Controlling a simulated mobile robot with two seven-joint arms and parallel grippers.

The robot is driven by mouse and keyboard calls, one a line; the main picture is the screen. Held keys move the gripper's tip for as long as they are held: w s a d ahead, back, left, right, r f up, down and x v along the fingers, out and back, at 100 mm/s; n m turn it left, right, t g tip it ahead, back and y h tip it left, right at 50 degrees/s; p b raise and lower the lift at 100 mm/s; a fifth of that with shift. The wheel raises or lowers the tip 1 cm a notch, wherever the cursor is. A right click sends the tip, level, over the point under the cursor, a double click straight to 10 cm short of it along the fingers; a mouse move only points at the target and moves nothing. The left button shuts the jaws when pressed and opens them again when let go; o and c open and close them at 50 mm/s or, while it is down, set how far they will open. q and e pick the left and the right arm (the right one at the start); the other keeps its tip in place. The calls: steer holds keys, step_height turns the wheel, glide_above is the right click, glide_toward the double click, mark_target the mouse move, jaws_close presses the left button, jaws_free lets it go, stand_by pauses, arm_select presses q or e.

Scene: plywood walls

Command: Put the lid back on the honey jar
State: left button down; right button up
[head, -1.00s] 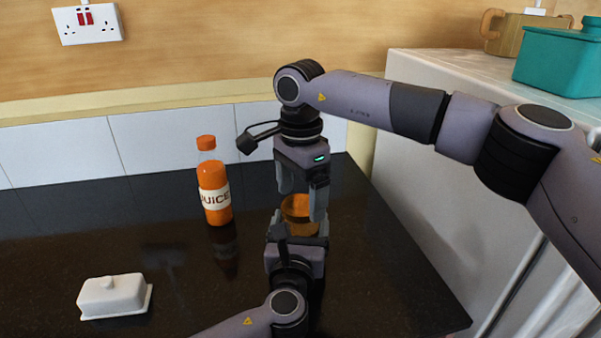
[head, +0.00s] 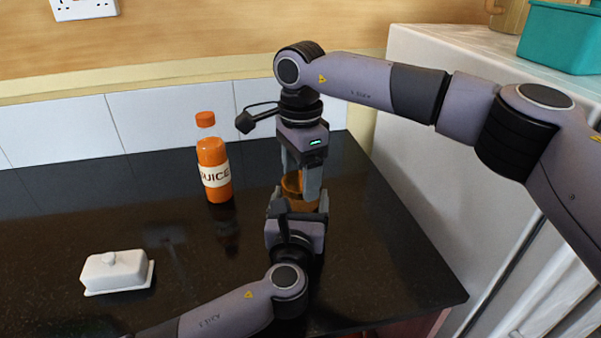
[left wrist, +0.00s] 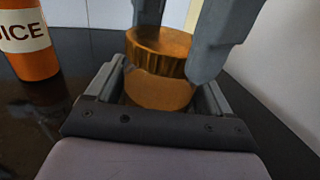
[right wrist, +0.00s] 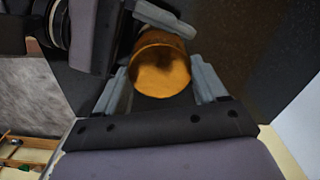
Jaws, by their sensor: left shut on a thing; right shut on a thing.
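The amber honey jar (left wrist: 155,88) stands upright on the dark counter, between the fingers of my left gripper (head: 297,203), which is shut on it. The gold ribbed lid (left wrist: 160,48) sits level at the jar's top in the left wrist view; I see no clear gap between them. My right gripper (head: 301,187) points down from above and is shut on the lid, with a finger on either side. The right wrist view shows the round top of the lid (right wrist: 160,68) between its fingers. In the head view the grippers partly hide the jar and lid.
An orange juice bottle (head: 213,160) stands to the left behind the grippers. A white butter dish (head: 116,272) sits at the front left. The counter between them is clear. A white fridge (head: 440,170) with a teal box (head: 560,38) on top stands to the right.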

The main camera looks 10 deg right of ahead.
steer(key=m, duration=0.7)
steer(key=shift+m, duration=0.4)
steer(key=m, duration=0.4)
steer(key=shift+m, duration=0.3)
steer(key=m, duration=0.4)
steer(key=o, duration=1.2)
step_height(320, 180, up, 12)
